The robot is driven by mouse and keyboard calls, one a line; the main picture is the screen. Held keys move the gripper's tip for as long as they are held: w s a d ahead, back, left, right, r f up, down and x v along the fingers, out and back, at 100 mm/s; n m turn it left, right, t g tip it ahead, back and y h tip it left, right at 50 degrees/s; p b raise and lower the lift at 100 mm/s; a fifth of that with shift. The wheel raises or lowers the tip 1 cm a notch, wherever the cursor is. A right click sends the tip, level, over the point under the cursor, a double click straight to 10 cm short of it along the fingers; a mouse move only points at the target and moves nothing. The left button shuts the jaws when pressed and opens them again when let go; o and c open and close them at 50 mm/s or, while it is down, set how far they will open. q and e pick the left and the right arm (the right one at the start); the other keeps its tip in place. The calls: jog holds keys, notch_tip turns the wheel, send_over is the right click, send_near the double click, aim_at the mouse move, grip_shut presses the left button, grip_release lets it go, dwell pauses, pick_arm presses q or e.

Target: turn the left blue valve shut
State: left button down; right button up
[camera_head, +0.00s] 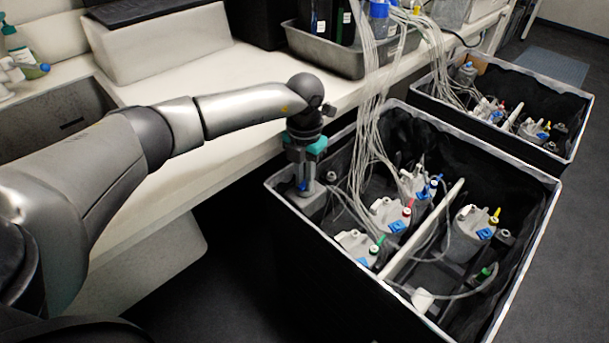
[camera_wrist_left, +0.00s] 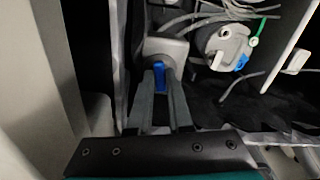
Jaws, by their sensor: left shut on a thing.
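The left blue valve (camera_wrist_left: 159,76) shows in the left wrist view as a small blue handle on a grey fitting (camera_wrist_left: 168,48). In the head view the valve (camera_head: 303,186) is a small blue spot at the near left corner of the front black bin. My left gripper (camera_head: 306,172) points down over that corner. In the left wrist view the fingers of my left gripper (camera_wrist_left: 160,88) are shut on the blue valve, one on each side. The fingers hide part of the handle. My right gripper is in neither view.
The front black bin (camera_head: 272,186) holds several grey-lidded vessels with blue, red, green and yellow fittings. Clear tubes (camera_head: 372,110) hang into it. A white divider bar (camera_head: 425,232) crosses it. A second bin (camera_head: 584,92) stands behind. The white counter (camera_head: 235,62) lies under my arm.

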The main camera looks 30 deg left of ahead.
pick_arm(q)
jog(key=shift+m, duration=1.2)
jog(key=c, duration=0.8)
grip_release()
jog(key=shift+c, duration=0.2)
jog(key=shift+a, duration=0.15)
